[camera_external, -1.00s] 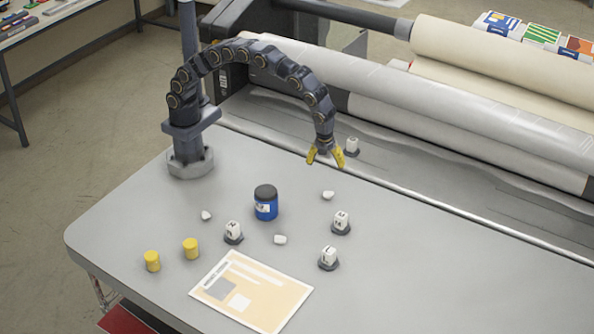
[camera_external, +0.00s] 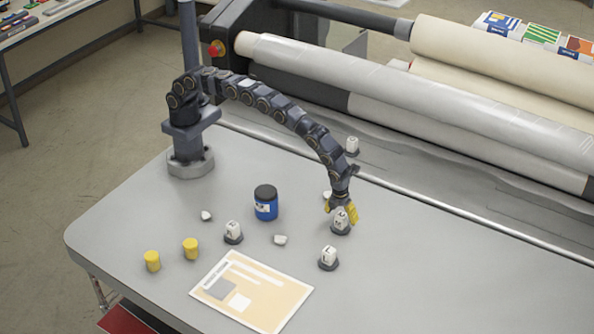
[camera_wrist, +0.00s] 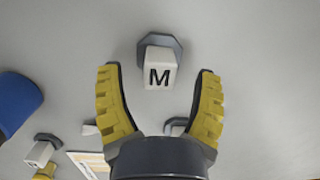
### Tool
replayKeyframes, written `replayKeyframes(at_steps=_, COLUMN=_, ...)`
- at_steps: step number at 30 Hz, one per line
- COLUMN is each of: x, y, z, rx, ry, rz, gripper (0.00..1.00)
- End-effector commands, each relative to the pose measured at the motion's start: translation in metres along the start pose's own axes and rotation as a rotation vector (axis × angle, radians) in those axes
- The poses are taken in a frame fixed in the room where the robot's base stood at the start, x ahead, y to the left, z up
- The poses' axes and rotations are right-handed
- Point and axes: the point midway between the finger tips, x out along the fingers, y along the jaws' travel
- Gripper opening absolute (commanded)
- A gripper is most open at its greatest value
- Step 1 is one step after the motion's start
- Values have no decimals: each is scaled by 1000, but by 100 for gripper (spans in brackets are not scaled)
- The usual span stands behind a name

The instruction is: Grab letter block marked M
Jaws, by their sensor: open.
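The white letter block marked M (camera_wrist: 158,72) sits on a dark grey base between and just beyond my gripper's fingertips in the wrist view. Its letter reads clearly there. In the external view the block (camera_external: 341,218) stands on the table right of the blue jar. My gripper (camera_external: 342,208) has two yellow fingers, spread apart, around or just above this block; contact cannot be made out. In the wrist view my gripper (camera_wrist: 158,66) is open with nothing held.
Other letter blocks stand at front (camera_external: 329,256), left (camera_external: 233,230) and back by the machine (camera_external: 352,145). A blue jar (camera_external: 266,204), two yellow cylinders (camera_external: 191,248), small white pieces (camera_external: 280,239) and a printed sheet (camera_external: 252,290) are on the table. The right side of the table is clear.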

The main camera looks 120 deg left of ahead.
Motion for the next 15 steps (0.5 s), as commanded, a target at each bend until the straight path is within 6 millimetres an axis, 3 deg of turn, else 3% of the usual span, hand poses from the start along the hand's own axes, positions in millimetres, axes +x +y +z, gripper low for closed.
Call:
replayKeyframes(at_steps=4, x=24, y=1, z=0, rx=1, ry=1, rz=2, gripper=66)
replayKeyframes(at_steps=12, x=27, y=0, z=0, rx=0, ry=0, rz=-2, gripper=66)
replayKeyframes(at_steps=15, x=26, y=1, z=0, rx=0, ry=0, rz=-2, gripper=24)
